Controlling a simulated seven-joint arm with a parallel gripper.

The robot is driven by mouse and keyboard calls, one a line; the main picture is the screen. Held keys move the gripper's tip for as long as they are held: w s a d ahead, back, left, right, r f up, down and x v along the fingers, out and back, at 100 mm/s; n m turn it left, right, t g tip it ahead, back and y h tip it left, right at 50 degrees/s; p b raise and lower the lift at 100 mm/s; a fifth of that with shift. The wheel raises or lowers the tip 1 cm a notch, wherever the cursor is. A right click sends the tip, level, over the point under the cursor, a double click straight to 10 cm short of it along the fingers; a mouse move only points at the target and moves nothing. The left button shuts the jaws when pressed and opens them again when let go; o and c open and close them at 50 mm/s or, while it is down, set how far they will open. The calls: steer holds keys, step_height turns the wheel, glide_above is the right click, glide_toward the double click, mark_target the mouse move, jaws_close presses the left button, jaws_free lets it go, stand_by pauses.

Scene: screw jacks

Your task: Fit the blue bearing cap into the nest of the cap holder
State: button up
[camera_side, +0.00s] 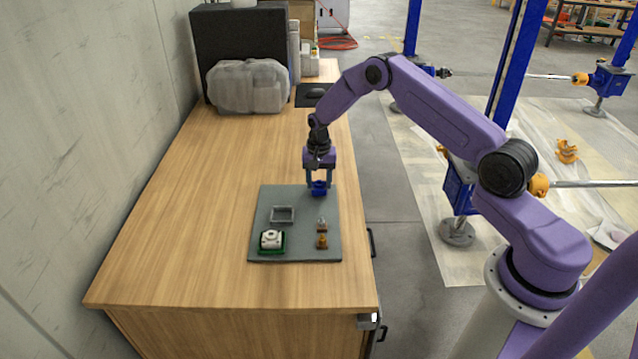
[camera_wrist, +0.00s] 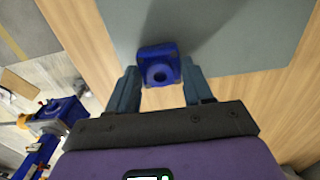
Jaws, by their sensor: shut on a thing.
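The blue bearing cap (camera_side: 319,189) is between the fingertips of my gripper (camera_side: 318,181), which is shut on it over the far right corner of the grey mat. In the wrist view the cap (camera_wrist: 157,62) is a blue block with a round hole, between the two fingers of my gripper (camera_wrist: 160,80). A grey, open square frame (camera_side: 282,214) lies on the mat, left of and nearer than the cap. A white block on a green base (camera_side: 271,240) stands nearer still. I cannot tell for certain which of these is the cap holder.
The grey mat (camera_side: 300,250) lies on a wooden table (camera_side: 190,230). Two small orange and metal parts (camera_side: 322,241) stand at the mat's right side. A covered grey object (camera_side: 248,86) and a dark box are at the back. The table left of the mat is clear.

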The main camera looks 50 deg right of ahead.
steer(key=shift+r, duration=0.4)
steer(key=s+a+r, duration=0.3)
steer(key=s+r, duration=0.9)
steer(key=s, duration=0.2)
steer(key=a, duration=1)
steer(key=w+f, duration=0.2)
steer(key=w, duration=0.2)
steer(key=w+a+f, duration=0.1)
steer(key=w+f, duration=0.2)
steer(key=w, duration=0.1)
steer(key=w+f, duration=0.3)
steer(key=w, duration=0.1)
steer(key=shift+w+a+f, duration=0.2)
steer(key=shift+w+a, duration=0.1)
steer(key=shift+a, duration=0.05)
steer(key=shift+w+a+f, duration=0.1)
steer(key=shift+w+f, duration=0.6)
steer(key=shift+f, duration=1.6)
steer(key=shift+f, duration=0.15)
